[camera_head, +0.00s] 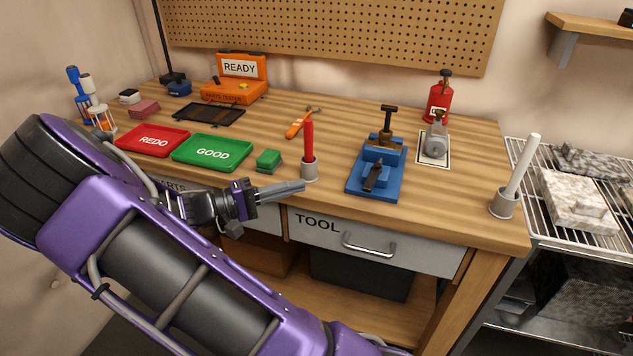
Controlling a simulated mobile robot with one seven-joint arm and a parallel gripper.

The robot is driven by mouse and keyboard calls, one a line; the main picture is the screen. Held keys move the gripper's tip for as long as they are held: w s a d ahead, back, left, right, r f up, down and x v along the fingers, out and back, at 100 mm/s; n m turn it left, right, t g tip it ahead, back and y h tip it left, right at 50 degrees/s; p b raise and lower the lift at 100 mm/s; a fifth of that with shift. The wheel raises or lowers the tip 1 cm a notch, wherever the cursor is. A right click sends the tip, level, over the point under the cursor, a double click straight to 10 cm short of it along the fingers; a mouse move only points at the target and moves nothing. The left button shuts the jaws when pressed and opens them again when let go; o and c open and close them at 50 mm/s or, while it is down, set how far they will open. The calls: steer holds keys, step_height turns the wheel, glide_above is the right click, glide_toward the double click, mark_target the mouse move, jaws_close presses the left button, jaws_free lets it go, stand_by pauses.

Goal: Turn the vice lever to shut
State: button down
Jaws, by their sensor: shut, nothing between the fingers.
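A blue vice (383,160) stands on a blue base plate on the workbench, right of the middle. A dark upright handle with a crossbar rises from its brass-coloured top part. A dark lever-like piece (374,176) sits at its front; I cannot tell its exact position. My gripper (303,186) is shut and empty, its fingers pointing right. It is in front of the bench edge, left of the vice and apart from it, just below the red stick's holder in the picture.
A red stick in a grey holder (310,169) stands between my gripper and the vice. A green block (268,161), a green GOOD tray (212,153) and a red REDO tray (152,141) lie left. A white stick (523,165) stands right. The TOOL drawer (375,243) is below.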

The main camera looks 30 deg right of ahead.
glide_toward(367, 177)
steer(key=w+d, duration=0.2)
steer(key=d, duration=0.1)
steer(key=shift+w+f+b, duration=0.2)
steer(key=shift+w+b, duration=0.1)
steer(key=shift+b, duration=0.05)
steer(key=s+d, duration=0.2)
steer(key=shift+s+d, duration=0.2)
steer(key=shift+s, duration=0.05)
steer(key=shift+s+d, duration=0.3)
steer(key=shift+s, duration=0.05)
